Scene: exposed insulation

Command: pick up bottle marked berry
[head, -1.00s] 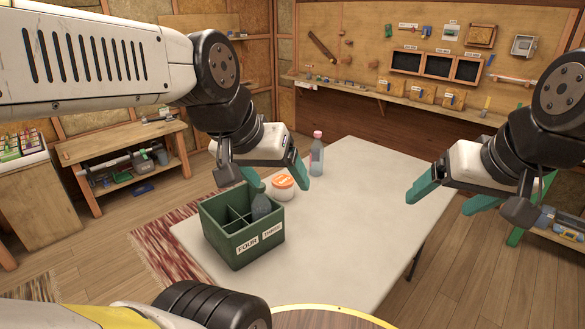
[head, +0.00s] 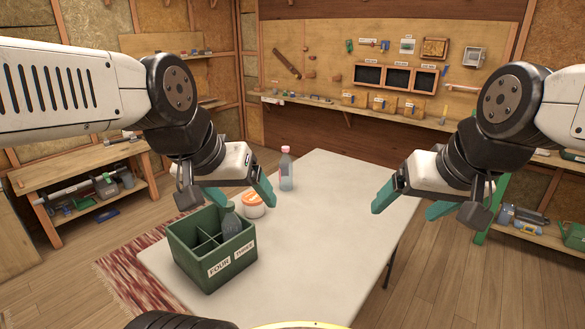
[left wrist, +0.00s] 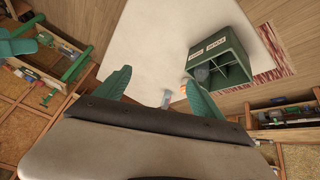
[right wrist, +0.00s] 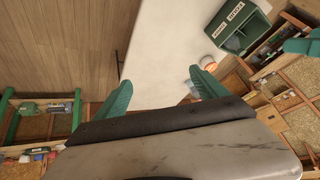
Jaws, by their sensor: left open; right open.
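A clear bottle with a pink cap (head: 286,170) stands upright on the pale table (head: 330,215); I cannot read a mark on it. It also shows between the fingers in the left wrist view (left wrist: 166,98). A second, grey bottle (head: 231,221) stands in a compartment of the green crate (head: 205,270), which is labelled FOUR and THREE. My left gripper (head: 241,196) is open and empty, left of the pink-capped bottle and nearer the camera. My right gripper (head: 408,203) is open and empty, over the table's right side.
A white jar with an orange lid (head: 252,205) sits between the crate and the pink-capped bottle. The table's middle and right are clear. A workbench (head: 80,170) stands at the left and a pegboard wall with a shelf (head: 370,105) is behind.

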